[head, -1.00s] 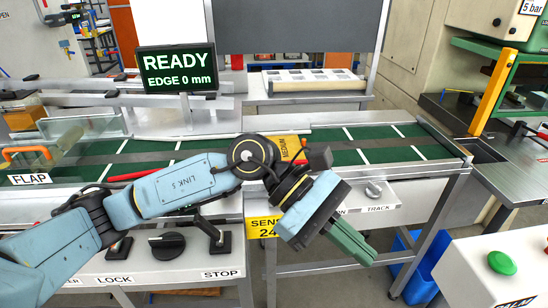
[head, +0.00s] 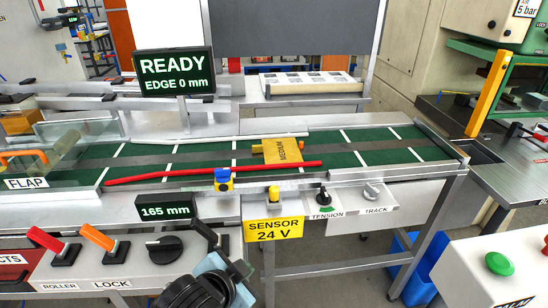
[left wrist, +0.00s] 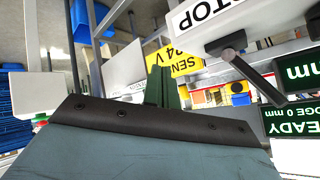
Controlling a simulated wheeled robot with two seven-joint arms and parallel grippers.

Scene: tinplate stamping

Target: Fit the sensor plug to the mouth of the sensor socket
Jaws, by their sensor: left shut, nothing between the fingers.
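A yellow box (head: 273,229) marked SENSOR 24 V hangs at the conveyor's front edge in the head view. A small yellow plug-like piece (head: 274,194) stands at its top; I cannot tell whether it is seated in a socket. A blue and yellow block (head: 223,180) sits left of it on the conveyor's front rail. My right gripper is not in view.
A red rod (head: 215,172) lies along the conveyor, near a MEDIUM card (head: 284,151). Levers (head: 98,238), a black knob (head: 165,245) and a 165 mm display (head: 166,211) stand on the left. TENSION and TRACK knobs (head: 372,191) are right of the sensor box.

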